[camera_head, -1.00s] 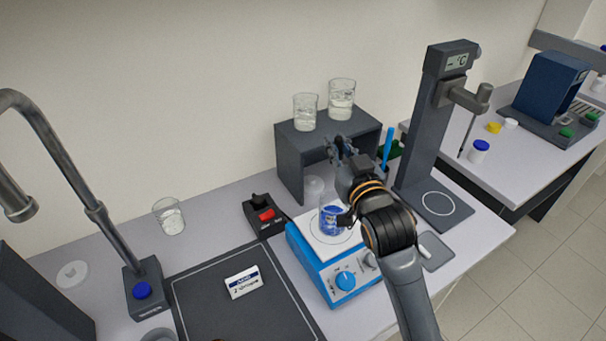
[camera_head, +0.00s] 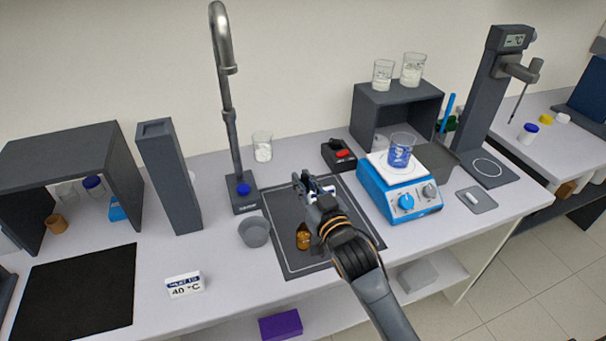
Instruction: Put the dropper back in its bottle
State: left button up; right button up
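An amber bottle (camera_head: 303,240) stands on the dark mat (camera_head: 282,258) in the middle of the bench, partly covered by my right gripper and wrist. My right gripper (camera_head: 310,184) is over the mat, just above and behind the bottle in the picture. Its fingertips are small and dark, so I cannot tell whether they are closed or hold anything. I cannot make out the dropper. My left gripper is not in view.
A grey bowl (camera_head: 254,232) and a tall tap (camera_head: 229,118) stand left of the mat. A blue stirrer (camera_head: 377,199) with a beaker of blue liquid (camera_head: 400,152) stands to the right. A black and red switch box (camera_head: 338,155) is behind the mat.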

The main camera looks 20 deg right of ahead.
jog(key=shift+s+a+f, duration=0.1)
jog(key=shift+a+f, duration=0.05)
jog(key=shift+a, duration=0.05)
jog(key=shift+f, duration=0.2)
jog(key=shift+w+d+f+b, duration=0.3)
jog(key=shift+w+f+b, duration=0.05)
jog(key=shift+f+b, duration=0.2)
jog(key=shift+f, duration=0.25)
jog(key=shift+s+a+f+b, duration=0.15)
jog(key=shift+f+b, duration=0.75)
jog(key=shift+b, duration=0.3)
jog(key=shift+f+b, duration=0.7)
jog(key=shift+f, duration=0.05)
jog(key=shift+f+b, duration=0.65)
jog(key=shift+f, duration=0.05)
jog(key=shift+f+b, duration=1.75)
jog(key=shift+f, duration=0.9)
jog(key=shift+f, duration=0.2)
